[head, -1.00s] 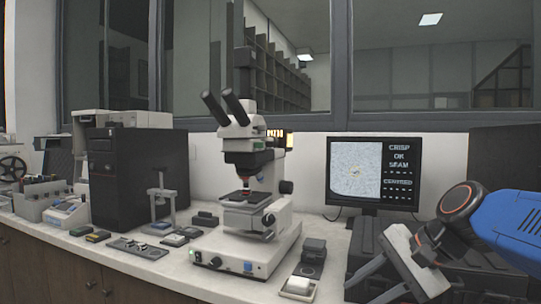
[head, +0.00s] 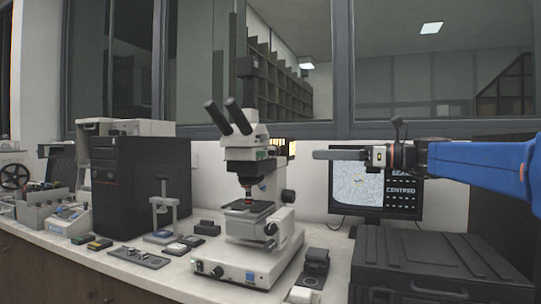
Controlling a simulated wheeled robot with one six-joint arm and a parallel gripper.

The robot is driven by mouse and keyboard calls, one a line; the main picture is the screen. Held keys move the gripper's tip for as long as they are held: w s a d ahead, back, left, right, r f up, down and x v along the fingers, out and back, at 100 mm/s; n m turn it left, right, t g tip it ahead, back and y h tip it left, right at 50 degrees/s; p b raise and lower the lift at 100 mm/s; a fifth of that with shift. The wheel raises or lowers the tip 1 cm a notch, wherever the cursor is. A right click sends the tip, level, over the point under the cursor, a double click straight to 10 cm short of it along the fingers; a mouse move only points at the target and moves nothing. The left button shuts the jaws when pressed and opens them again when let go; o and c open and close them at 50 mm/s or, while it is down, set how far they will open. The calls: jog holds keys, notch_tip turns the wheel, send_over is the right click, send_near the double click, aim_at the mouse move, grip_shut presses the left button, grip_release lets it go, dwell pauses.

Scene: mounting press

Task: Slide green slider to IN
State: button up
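The microscope (head: 245,190) stands on the bench in the middle of the head view. A small green part (head: 262,154), which looks like the green slider, shows on the microscope's head below the eyepieces. It is too small to tell how far in it sits. My gripper (head: 322,155) is right of the microscope head, at about the height of the green part, pointing left and apart from it. I see the gripper side-on as one flat bar, so I cannot tell its opening. Nothing shows held in it.
The monitor (head: 350,193) stands behind my gripper, partly covered by it. A black case (head: 430,278) lies below my arm. A dark block (head: 316,262) sits right of the microscope base. Small stands and trays crowd the bench left of the microscope, beside a black computer tower (head: 140,190).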

aim_at(265, 154)
jog(key=x, duration=1.6)
jog(key=shift+a, duration=0.1)
jog(key=shift+c, duration=0.6)
